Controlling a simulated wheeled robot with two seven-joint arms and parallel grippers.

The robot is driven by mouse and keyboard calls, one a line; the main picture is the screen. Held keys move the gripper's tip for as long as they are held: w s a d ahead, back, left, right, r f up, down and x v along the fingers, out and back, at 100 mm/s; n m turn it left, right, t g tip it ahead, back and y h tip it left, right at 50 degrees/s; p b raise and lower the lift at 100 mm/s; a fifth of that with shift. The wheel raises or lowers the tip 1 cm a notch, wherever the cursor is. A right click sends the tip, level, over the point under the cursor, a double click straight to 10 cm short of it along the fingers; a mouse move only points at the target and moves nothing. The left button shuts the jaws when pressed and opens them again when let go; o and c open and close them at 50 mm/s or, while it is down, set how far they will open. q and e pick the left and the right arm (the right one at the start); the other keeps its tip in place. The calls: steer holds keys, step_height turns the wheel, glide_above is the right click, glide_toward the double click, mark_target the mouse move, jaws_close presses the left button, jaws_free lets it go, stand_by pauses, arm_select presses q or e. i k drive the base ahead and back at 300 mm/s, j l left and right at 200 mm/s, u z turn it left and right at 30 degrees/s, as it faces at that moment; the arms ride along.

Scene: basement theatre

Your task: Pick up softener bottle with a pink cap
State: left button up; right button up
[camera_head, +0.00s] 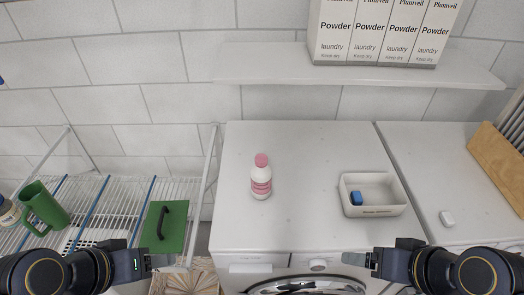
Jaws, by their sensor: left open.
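The softener bottle (261,182) is white with a pink label and a pink cap (261,160). It stands upright on top of the white washing machine (300,145), left of the middle of the picture. My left gripper (145,263) is open and empty at the lower left, in front of the wire rack and apart from the bottle. My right gripper (372,261) is at the lower right, near the machine's front edge. It holds nothing that I can see, and its finger gap is not clear.
A white tray (377,211) with a blue item (356,198) stands right of the bottle. A small white object (447,218) lies farther right. A wall shelf (270,64) carries powder boxes (380,30).

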mark_target(261, 178)
steer(key=l+u, duration=0.15)
steer(key=u, duration=0.3)
steer(key=l+u, duration=0.1)
steer(key=u, duration=0.3)
steer(key=l+u, duration=0.1)
steer(key=u, duration=0.35)
steer(key=k+l+u, duration=0.1)
steer(key=u, duration=0.3)
